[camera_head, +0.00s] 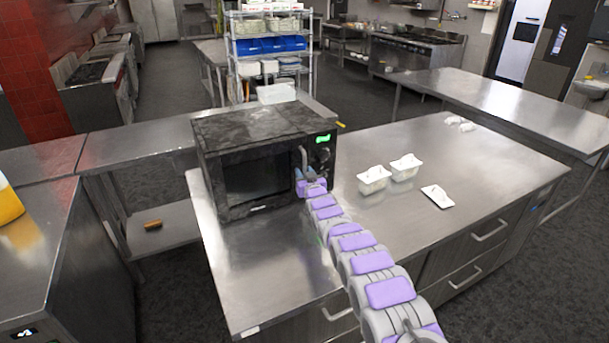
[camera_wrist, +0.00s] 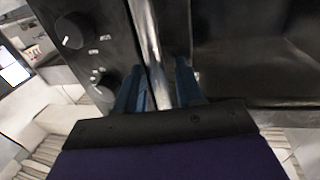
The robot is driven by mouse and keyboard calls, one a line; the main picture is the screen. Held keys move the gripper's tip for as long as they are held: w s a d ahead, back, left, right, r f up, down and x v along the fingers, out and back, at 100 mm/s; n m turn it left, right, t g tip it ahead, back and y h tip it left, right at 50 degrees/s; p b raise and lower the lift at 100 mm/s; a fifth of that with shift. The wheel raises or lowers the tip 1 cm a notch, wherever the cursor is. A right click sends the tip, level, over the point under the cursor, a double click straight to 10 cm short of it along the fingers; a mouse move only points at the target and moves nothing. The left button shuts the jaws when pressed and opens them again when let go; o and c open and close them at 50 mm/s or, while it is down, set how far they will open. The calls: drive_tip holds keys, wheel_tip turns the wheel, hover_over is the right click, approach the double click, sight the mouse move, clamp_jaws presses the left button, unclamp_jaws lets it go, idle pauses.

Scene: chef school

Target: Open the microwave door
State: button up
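The black microwave (camera_head: 255,160) stands on the steel counter, its front toward me and its door (camera_head: 258,180) shut. A vertical metal handle (camera_wrist: 150,50) runs along the door's edge, beside the control panel with its round knobs (camera_wrist: 72,30). My gripper (camera_head: 310,186) is at the lower part of the handle. In the wrist view, the two blue fingers of my gripper (camera_wrist: 160,85) stand one on each side of the handle. Narrow gaps seem to show between fingers and handle, so the fingers look open around it. The fingers' far ends are partly hard to make out.
White containers (camera_head: 374,179) and a small white dish (camera_head: 437,196) stand on the counter to the right of the microwave. The counter (camera_head: 265,275) in front of the door is bare. A wire shelf rack (camera_head: 270,45) stands behind.

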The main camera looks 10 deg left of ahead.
drive_tip(key=shift+c, duration=0.5)
clamp_jaws()
drive_tip(key=shift+s+f, duration=0.1)
drive_tip(key=shift+s, duration=0.05)
